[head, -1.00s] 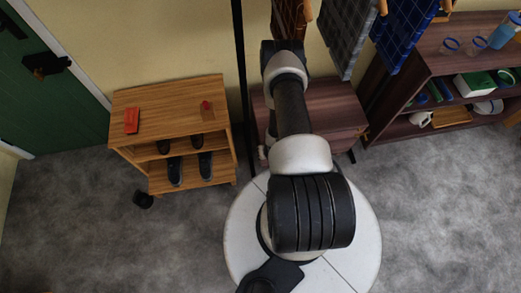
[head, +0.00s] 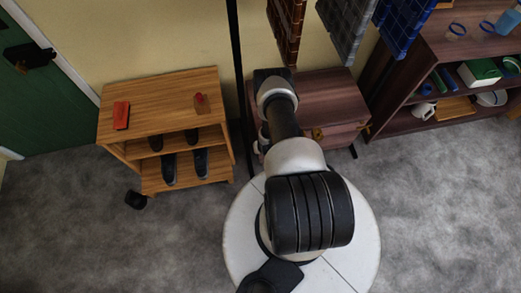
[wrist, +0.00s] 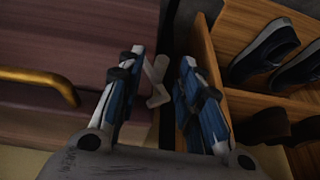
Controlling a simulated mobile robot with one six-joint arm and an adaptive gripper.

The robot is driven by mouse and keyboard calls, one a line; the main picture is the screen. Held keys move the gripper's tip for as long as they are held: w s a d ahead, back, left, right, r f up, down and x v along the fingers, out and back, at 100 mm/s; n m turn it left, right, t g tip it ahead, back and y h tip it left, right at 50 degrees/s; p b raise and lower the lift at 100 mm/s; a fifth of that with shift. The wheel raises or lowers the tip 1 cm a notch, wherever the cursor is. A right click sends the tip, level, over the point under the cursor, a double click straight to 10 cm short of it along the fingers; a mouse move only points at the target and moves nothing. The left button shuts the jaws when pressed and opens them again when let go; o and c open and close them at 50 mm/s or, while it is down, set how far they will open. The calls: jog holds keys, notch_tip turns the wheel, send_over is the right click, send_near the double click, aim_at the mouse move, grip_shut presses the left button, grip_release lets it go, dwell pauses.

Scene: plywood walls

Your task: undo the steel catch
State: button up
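The steel catch (wrist: 157,82) shows in the wrist view as a pale grey lever on the end of a dark reddish-brown wooden chest (wrist: 75,40). In the head view the chest (head: 325,95) stands behind my arm, and I cannot make out the catch there. My gripper (wrist: 163,58) is open, one blue-and-white finger on each side of the catch. The catch appears between the fingers, with gaps to both; I cannot tell how far ahead of the fingertips it is. My arm hides most of the gripper in the head view.
A wooden shoe rack (head: 160,95) with dark shoes stands left of the chest; its side is close to the right finger (wrist: 205,80). A brass handle (wrist: 45,82) is on the chest front. A black pole (head: 238,80) rises between them. Cloths hang above; a bookcase (head: 455,80) stands right.

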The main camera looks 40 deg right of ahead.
jog(key=shift+w+f, duration=0.15)
jog(key=shift+f, duration=0.25)
jog(key=shift+c, duration=0.2)
grip_shut()
dwell(0.4)
